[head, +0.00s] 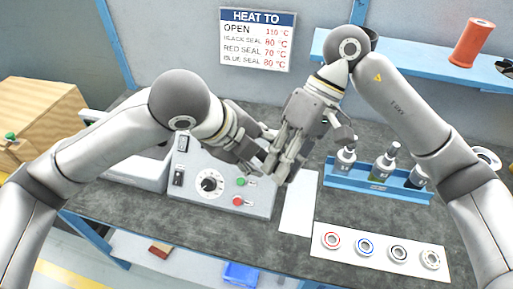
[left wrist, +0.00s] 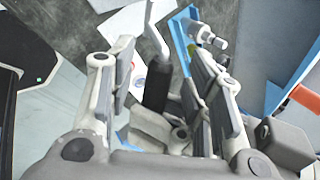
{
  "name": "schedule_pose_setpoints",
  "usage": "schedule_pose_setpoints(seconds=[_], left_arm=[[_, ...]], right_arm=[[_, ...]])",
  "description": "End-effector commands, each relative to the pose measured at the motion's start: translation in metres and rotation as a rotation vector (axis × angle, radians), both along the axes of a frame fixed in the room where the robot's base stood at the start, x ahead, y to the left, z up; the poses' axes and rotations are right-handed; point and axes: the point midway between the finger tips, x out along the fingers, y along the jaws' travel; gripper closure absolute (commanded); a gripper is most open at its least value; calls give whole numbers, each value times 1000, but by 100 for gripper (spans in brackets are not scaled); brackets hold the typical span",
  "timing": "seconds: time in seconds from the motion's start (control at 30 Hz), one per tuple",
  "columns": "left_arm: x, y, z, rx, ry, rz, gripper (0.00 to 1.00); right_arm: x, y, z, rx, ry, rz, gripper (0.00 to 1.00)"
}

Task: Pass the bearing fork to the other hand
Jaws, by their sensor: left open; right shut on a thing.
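In the left wrist view the bearing fork shows as a dark handle (left wrist: 156,88) with a pale part beyond it, between the spread fingers of my left gripper (left wrist: 165,75). In the head view my left gripper (head: 262,150) is open, close beside my right gripper (head: 281,172). My right gripper is shut on the fork, above the bench. The two grippers overlap in the head view and hide much of the fork. I cannot tell whether the left fingers touch the handle.
A blue rack (head: 360,184) holds bottles at the right. A white mat (head: 320,242) carries several ring bearings in front. A bare white sheet (head: 297,208) lies below the grippers.

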Motion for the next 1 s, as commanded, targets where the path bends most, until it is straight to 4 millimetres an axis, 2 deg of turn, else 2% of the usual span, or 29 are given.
schedule_pose_setpoints(seconds=[0.1, 0.43, 0.63, 0.67, 0.8, 0.83, 1.0], left_arm=[[0, 0, 0, 0, 0, 0, 56], [0, 0, 0, 0, 0, 0, 99], [0, 0, 0, 1, -1, -2, 100], [0, 0, 1, 0, -3, -1, 100], [0, 0, 1, -1, -2, 0, 100], [0, 0, 1, -1, -2, 0, 100], [0, 0, 1, 0, -2, 0, 100]], right_arm=[[0, 0, 1, 1, -1, 0, 100], [0, 0, 1, 2, -1, 1, 100], [0, 0, 1, 1, 0, 3, 100], [-1, 0, 1, 1, 0, 3, 77], [0, 0, 0, 1, 0, 2, 59], [0, 0, 0, 1, 0, 2, 55], [0, 0, 0, 0, 0, 1, 55]])
